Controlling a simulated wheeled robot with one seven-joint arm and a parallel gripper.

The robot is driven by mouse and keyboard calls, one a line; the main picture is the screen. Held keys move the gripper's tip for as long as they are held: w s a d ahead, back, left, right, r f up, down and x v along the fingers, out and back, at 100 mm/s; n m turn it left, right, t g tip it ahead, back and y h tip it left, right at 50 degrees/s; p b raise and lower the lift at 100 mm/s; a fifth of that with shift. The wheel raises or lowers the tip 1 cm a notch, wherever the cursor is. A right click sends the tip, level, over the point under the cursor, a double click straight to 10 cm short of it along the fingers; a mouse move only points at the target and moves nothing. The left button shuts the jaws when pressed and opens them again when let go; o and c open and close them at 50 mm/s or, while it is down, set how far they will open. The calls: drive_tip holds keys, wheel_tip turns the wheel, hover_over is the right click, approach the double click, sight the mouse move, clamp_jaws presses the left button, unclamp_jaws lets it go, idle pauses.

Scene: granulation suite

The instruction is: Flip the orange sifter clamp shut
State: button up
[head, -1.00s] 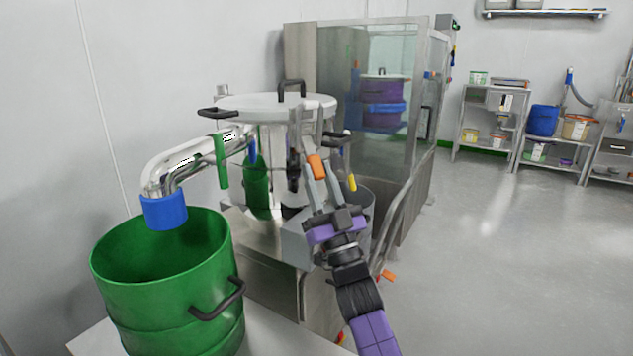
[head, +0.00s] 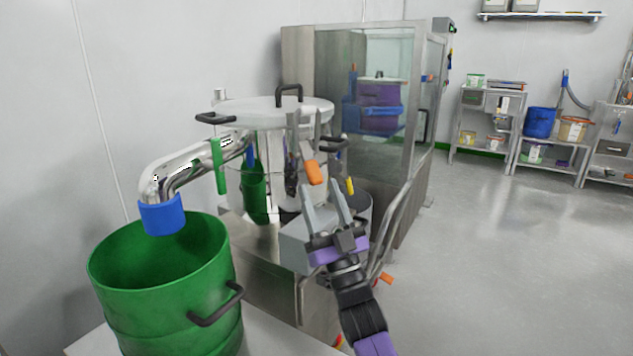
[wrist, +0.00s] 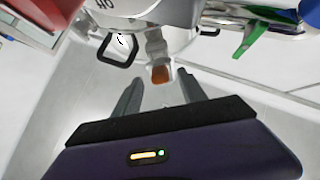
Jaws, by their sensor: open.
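The orange sifter clamp (head: 313,172) hangs on the near side of the steel sifter (head: 270,112), below the rim of its round lid. In the wrist view the orange clamp tip (wrist: 161,75) lies just beyond my fingertips, roughly between them. My gripper (head: 319,196) is open and empty, with its fingers pointing up at the clamp. In the wrist view the two fingers of my gripper (wrist: 160,90) stand apart on either side of the clamp's line. Whether a finger touches the clamp I cannot tell.
A green clamp handle (head: 218,165) and a yellow one (head: 350,186) hang on either side. A green drum (head: 160,270) stands under the blue-ended spout (head: 162,214) at left. A glass-walled cabinet (head: 370,100) stands behind. The floor at right is clear.

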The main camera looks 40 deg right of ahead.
drive_tip(key=shift+v, duration=2.35)
